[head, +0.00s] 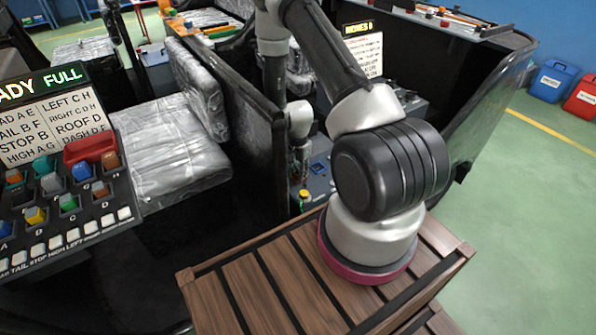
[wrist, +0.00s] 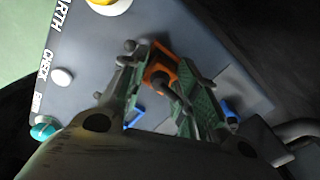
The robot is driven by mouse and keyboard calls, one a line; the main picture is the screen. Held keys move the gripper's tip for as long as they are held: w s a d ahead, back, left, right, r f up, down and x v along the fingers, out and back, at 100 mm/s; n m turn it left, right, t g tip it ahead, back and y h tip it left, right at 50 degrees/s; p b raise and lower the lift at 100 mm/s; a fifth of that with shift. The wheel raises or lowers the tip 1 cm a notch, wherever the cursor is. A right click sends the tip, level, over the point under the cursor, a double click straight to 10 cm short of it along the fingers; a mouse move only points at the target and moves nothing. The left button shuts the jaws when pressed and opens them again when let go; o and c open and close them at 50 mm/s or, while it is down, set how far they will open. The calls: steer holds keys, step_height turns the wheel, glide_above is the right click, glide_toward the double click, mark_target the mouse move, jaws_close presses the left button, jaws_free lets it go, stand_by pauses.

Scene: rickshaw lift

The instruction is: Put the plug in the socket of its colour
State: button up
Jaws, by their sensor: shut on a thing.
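An orange plug (wrist: 162,66) with a dark cable or stub shows between the green-padded fingertips of my gripper (wrist: 165,88) in the wrist view. My gripper is shut on it, close over a grey panel (wrist: 108,42). I cannot tell whether the plug touches the panel or sits in a socket. Blue parts show on either side of the fingers, one at the right (wrist: 230,113); I cannot tell if they are sockets. In the head view my gripper (head: 299,165) is small and low beside the dark partition, above the panel, and the plug is not clear.
The grey panel carries a yellow knob (wrist: 101,3), a white button (wrist: 62,78) and a teal knob (wrist: 43,130). A dark partition (head: 245,125) stands close left of my arm. A switch console (head: 75,215) is at the left.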

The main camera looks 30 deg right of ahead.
steer(key=shift+s+f, duration=0.1)
steer(key=shift+f, duration=0.2)
steer(key=shift+o, duration=0.3)
steer(key=shift+s+f, duration=0.1)
steer(key=shift+f, duration=0.05)
steer(key=o, duration=0.6)
steer(key=shift+o, duration=1.1)
steer(key=shift+f, duration=0.2)
